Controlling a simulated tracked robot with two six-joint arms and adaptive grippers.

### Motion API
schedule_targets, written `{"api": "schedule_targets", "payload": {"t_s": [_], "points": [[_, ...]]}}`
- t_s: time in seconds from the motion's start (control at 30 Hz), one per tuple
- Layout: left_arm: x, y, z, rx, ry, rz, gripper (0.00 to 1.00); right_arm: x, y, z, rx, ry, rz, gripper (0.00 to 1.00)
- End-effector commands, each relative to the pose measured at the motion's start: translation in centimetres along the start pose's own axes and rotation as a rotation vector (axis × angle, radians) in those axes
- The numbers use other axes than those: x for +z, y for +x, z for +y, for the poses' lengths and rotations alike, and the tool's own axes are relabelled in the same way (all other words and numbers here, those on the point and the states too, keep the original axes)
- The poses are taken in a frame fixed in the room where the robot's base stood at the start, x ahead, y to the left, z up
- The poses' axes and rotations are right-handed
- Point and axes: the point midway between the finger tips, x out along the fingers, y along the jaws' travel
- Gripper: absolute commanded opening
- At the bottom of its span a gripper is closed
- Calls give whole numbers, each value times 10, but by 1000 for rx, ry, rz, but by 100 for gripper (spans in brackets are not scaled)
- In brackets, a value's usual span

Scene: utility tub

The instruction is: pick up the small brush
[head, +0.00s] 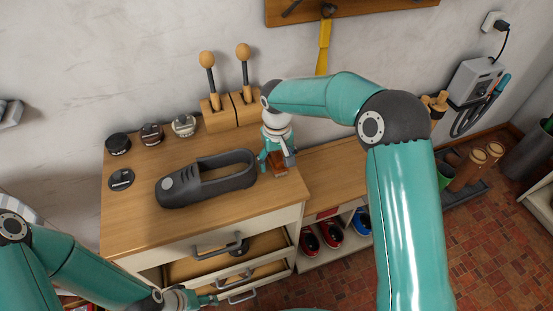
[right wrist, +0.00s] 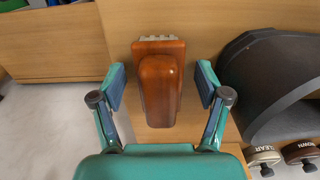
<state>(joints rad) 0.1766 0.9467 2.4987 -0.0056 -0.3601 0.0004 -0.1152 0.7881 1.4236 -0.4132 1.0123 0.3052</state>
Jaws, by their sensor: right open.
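The small brush (right wrist: 160,85) is reddish-brown wood with a strip of pale bristles at its far end in the right wrist view. In the head view it shows partly (head: 279,171) on the right part of the wooden cabinet top (head: 140,229). My right gripper (head: 276,160) points down over it, open. In the right wrist view the brush lies between the two fingers, with a gap on both sides. My left gripper (head: 207,300) is low by the cabinet's drawer handles; its jaws are too small to make out.
A dark grey shoe (head: 205,180) lies just left of the brush. Several round tins (head: 151,134) and a wooden block with two knobbed shoe trees (head: 231,110) stand behind. An open drawer (head: 190,268) juts out in front. A lower bench (head: 335,172) is on the right.

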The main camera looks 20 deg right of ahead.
Motion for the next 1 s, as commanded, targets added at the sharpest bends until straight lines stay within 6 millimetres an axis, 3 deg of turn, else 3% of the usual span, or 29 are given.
{"api": "schedule_targets", "payload": {"t_s": [0.13, 0.53, 1.0], "points": [[0, 0, 0, 0, 0, 0, 49, 0, 0, 0, 0, 0, 0, 75], [0, 0, 0, 0, 0, 0, 49, 0, -1, 0, 0, 1, 1, 8], [0, 1, 0, 0, 0, 0, 49, -1, -11, 0, 0, 2, 4, 7]]}}
